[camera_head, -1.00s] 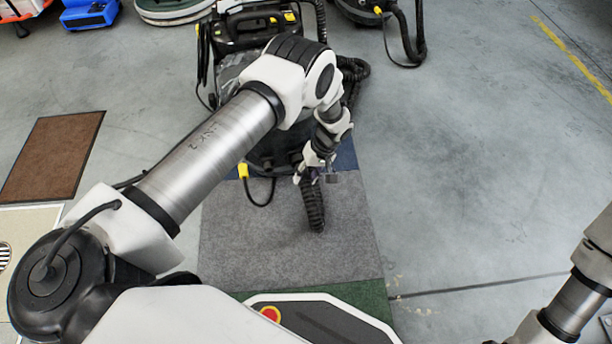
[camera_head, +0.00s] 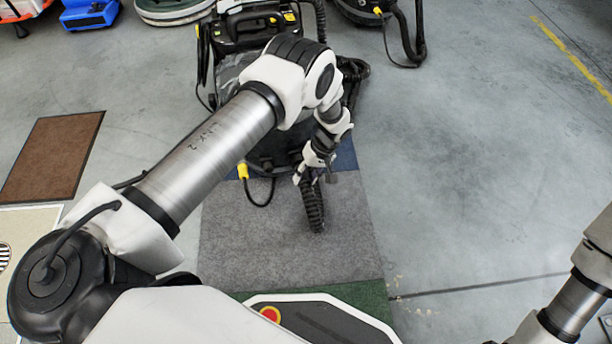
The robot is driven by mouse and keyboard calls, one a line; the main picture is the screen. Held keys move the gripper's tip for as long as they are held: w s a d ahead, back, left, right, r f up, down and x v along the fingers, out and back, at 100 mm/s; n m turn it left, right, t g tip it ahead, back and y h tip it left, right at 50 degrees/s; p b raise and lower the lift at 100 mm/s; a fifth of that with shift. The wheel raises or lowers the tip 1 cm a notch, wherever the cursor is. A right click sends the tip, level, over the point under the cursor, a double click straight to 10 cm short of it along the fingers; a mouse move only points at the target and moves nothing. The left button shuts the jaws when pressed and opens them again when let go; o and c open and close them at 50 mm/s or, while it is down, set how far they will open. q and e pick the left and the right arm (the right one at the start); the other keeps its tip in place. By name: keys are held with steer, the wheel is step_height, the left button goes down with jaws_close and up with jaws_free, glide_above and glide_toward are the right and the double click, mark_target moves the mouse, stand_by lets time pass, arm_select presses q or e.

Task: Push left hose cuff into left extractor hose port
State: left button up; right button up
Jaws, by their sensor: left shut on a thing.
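My left gripper (camera_head: 310,177) reaches down over the carpet in front of the extractor and is shut on the black ribbed hose at its cuff end. The hose (camera_head: 315,208) hangs from the gripper toward the grey carpet. The cuff itself is mostly hidden by the fingers. The extractor (camera_head: 252,28), black with yellow parts, stands behind my left arm, which covers much of it. I cannot make out its left hose port. My right gripper is out of view; only part of the right arm shows at the right edge.
Grey carpet (camera_head: 260,245) lies under the gripper, with blue and green strips. A black cable with a yellow plug (camera_head: 243,171) loops left of the gripper. A brown mat (camera_head: 52,155) lies at left. The floor (camera_head: 480,170) at right is clear.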

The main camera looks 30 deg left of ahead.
arm_select(q)
steer(key=shift+w+a+b, duration=0.4)
steer(key=shift+w+b, duration=0.05)
steer(key=shift+b, duration=0.05)
stand_by(0.4)
steer(key=o, duration=1.2)
steer(key=v, duration=1.2)
